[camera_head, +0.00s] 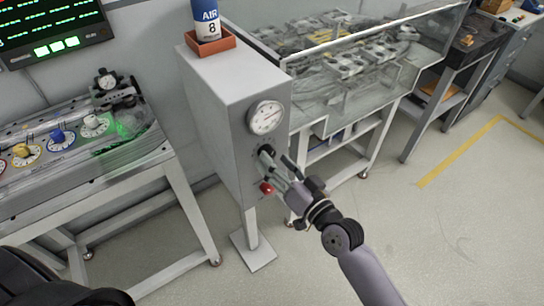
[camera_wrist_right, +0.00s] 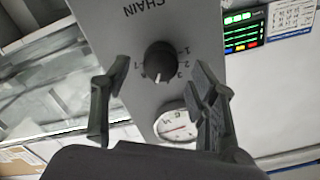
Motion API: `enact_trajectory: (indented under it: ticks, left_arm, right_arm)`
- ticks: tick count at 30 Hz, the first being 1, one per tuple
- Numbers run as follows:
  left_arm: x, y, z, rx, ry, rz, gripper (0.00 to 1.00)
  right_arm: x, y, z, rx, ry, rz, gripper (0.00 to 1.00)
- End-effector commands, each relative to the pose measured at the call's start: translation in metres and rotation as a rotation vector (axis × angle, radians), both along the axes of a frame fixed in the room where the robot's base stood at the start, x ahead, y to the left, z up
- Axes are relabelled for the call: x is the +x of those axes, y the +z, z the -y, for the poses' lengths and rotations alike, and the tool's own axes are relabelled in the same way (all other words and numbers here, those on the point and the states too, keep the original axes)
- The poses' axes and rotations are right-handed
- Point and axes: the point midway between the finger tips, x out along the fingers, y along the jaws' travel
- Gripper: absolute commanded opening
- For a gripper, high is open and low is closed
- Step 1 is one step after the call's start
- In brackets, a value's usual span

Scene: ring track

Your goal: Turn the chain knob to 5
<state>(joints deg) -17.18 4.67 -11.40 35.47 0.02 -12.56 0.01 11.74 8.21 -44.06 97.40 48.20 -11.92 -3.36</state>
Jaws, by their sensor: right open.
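The chain knob (camera_wrist_right: 160,60) is a round black knob on the grey cabinet face, under the upside-down label CHAIN in the right wrist view. A short white mark shows on its lower side in that view; small numerals lie around it, some hidden or too small to read. In the head view the knob (camera_head: 266,150) sits below the cabinet's gauge (camera_head: 266,117). My right gripper (camera_wrist_right: 160,72) is open, with one finger on each side of the knob in the wrist view and gaps showing between. I cannot tell how deep the fingers reach. My left gripper is not in view.
A red button (camera_head: 266,188) is below the knob, close to my right gripper. The grey cabinet (camera_head: 222,110) carries an orange tray (camera_head: 211,45) with an AIR can (camera_head: 207,18). A bench (camera_head: 85,160) with dials stands left; a clear-walled table (camera_head: 350,60) stands behind. Floor at right is clear.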

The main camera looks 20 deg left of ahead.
Motion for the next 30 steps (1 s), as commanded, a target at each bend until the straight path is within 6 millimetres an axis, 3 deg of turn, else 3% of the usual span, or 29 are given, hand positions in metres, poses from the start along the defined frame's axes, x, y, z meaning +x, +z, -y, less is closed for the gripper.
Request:
enact_trajectory:
  ticks: [6, 12, 30]
  left_arm:
    - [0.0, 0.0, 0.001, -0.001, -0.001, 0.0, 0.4]
    - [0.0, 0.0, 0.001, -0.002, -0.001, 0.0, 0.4]
    - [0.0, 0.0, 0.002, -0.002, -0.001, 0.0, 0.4]
  right_arm:
    - [-0.03, -0.002, 0.04, -0.005, 0.0, -0.001, 0.54]
    - [-0.05, -0.001, 0.065, -0.003, 0.0, 0.0, 0.54]
    - [-0.058, 0.0, 0.074, -0.001, 0.001, -0.001, 0.54]
